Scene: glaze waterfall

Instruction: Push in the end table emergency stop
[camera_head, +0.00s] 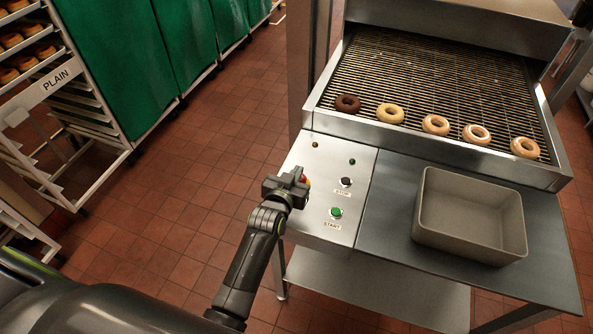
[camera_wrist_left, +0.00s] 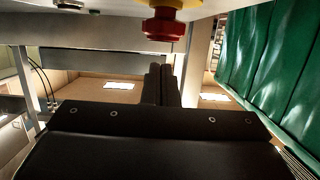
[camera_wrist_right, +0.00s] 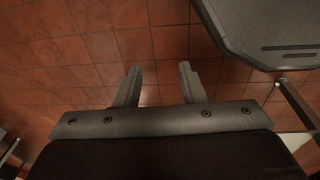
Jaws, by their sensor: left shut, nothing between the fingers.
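The emergency stop, a red mushroom button on a yellow base, is on the left part of the steel end table (camera_head: 318,160). In the head view only a small bit of the emergency stop (camera_head: 305,180) shows past my left gripper (camera_head: 298,180). In the left wrist view the red button (camera_wrist_left: 165,29) is at the top, close to my shut, empty left fingers (camera_wrist_left: 160,84). I cannot tell whether they touch it. My right gripper (camera_wrist_right: 158,82) is open and empty above the tiled floor, out of the head view.
A black STOP button (camera_head: 346,182) and a green START button (camera_head: 336,212) are close right of the left gripper. A grey bin (camera_head: 470,245) stands on the table's right. A conveyor (camera_head: 430,85) carries several donuts behind. Racks (camera_head: 65,130) stand at left.

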